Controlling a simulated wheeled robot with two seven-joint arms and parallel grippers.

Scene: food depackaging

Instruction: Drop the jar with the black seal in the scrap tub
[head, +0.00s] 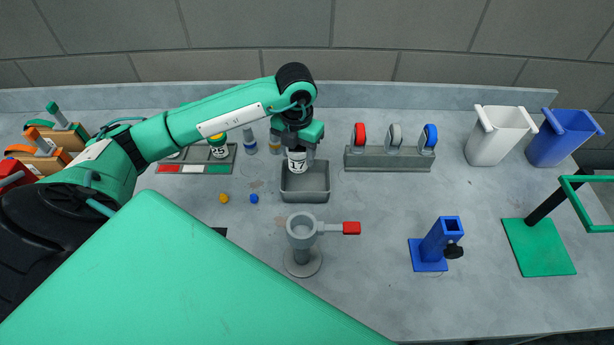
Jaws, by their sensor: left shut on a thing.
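My left gripper (298,147) points down and is shut on a white jar labelled 17 (297,160). The top of this jar is hidden by the gripper, so I cannot see its seal colour. The jar is upright over the back part of a grey open tub (305,197); I cannot tell whether its lower end is below the rim. The visible floor of the tub looks empty. My right gripper is not in view.
A rack with a yellow-topped jar (218,146) and small bottles (249,141) stand left of the tub. A grey holder with a red handle (303,232) stands in front. A three-wheel rack (390,158), white bin (497,135), blue bin (562,138) and blue post (440,243) are to the right.

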